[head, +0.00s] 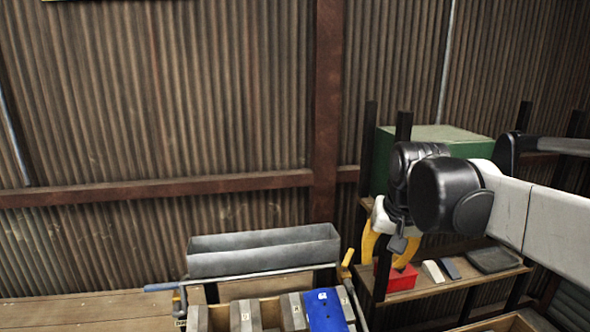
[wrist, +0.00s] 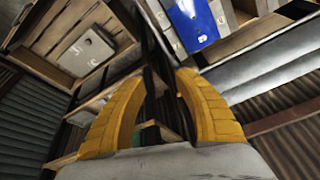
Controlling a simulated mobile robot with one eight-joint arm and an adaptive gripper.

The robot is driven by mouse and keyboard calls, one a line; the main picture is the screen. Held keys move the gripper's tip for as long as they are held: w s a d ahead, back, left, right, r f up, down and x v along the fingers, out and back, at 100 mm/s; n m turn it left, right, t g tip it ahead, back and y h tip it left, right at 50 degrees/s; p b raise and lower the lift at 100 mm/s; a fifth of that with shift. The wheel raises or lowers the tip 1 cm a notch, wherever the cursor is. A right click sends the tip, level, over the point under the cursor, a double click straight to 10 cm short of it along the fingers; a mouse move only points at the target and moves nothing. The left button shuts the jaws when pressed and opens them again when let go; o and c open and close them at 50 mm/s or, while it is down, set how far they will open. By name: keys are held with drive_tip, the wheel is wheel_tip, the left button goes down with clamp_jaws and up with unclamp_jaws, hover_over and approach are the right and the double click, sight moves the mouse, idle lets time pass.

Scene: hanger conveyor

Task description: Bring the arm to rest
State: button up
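My gripper (head: 388,244) has yellow fingers and hangs from my arm at the right of the head view, in front of the wooden shelf. In the wrist view my gripper (wrist: 158,92) shows its two yellow fingers apart, with nothing between them. It is open and empty.
A shelf (head: 450,283) holds a red box (head: 398,279), a dark tray (head: 493,260) and a green box (head: 440,134) higher up. Left of it stand a grey metal trough (head: 262,260) and a blue piece (head: 325,310) among grey blocks. Corrugated wall (head: 200,90) closes the back.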

drive_tip(key=s+f+n+t+b, duration=0.2)
drive_tip(key=s+f+b, duration=0.3)
drive_tip(key=s+f, duration=1)
drive_tip(key=s+t, duration=0.1)
drive_tip(key=s, duration=0.2)
drive_tip(key=shift+d+b, duration=0.3)
drive_tip(key=shift+d, duration=0.1)
idle(2.4)
